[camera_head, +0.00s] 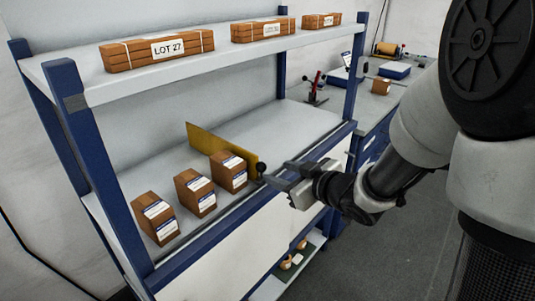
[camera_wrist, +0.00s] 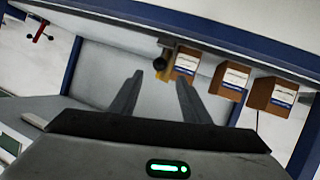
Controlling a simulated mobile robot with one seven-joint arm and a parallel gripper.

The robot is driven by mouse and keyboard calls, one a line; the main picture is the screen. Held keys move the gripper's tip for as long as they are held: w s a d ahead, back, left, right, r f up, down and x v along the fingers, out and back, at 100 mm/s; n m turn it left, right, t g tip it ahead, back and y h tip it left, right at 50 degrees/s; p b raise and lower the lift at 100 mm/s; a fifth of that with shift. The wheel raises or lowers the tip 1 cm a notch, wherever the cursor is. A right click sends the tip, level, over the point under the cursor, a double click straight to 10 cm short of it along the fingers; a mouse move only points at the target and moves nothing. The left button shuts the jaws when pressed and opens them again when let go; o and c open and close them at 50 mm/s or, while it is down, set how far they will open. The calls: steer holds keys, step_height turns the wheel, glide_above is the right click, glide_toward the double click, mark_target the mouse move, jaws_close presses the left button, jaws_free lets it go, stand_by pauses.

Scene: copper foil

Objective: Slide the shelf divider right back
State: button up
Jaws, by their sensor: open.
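The shelf divider (camera_head: 222,145) is a yellow upright plate on the middle shelf, running from back to front just right of the boxes. A black knob (camera_head: 261,168) sits at its front end. My gripper (camera_head: 268,178) is at the shelf's front edge, close to the knob. In the wrist view my gripper (camera_wrist: 160,80) is open, its fingers apart with nothing seen between them. Whether a finger touches the knob I cannot tell.
Several brown labelled boxes (camera_head: 194,190) stand left of the divider, the nearest one close beside it. The middle shelf (camera_head: 285,125) is bare to the right, up to the blue post (camera_head: 356,65). An upper shelf (camera_head: 225,55) holds wrapped bundles.

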mark_target(264, 167)
steer(key=b+x, duration=0.1)
steer(key=x, duration=0.8)
steer(key=shift+w, duration=0.1)
jaws_close()
